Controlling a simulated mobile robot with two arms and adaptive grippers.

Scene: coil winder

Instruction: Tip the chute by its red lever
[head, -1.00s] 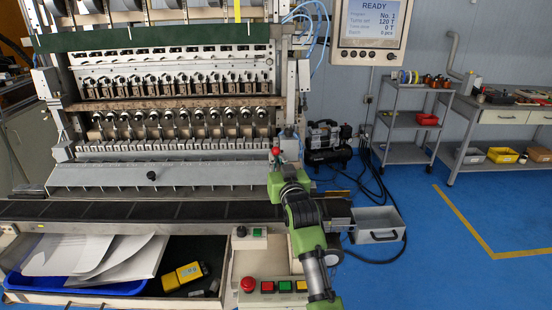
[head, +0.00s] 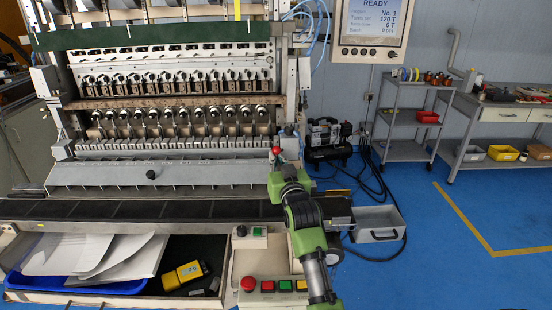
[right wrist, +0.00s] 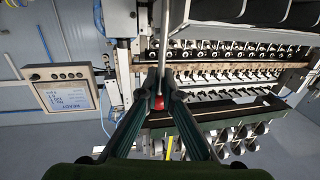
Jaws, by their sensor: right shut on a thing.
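The red lever's knob (head: 277,151) stands at the right end of the machine's front in the head view. My right gripper (head: 277,160) is at the lever, its arm coming up from below. In the right wrist view, the two fingers of the gripper (right wrist: 160,92) are closed about the lever, with the red knob (right wrist: 159,103) between them and the grey rod (right wrist: 163,50) running away from it. The long grey chute (head: 110,174) spans the machine front, a black knob on its face. My left gripper is not in view.
A dark conveyor belt (head: 120,210) runs below the chute. A control box with a red emergency button (head: 248,284) sits below the right arm. A grey metal bin (head: 377,225) stands on the floor at right. The blue floor further right is clear.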

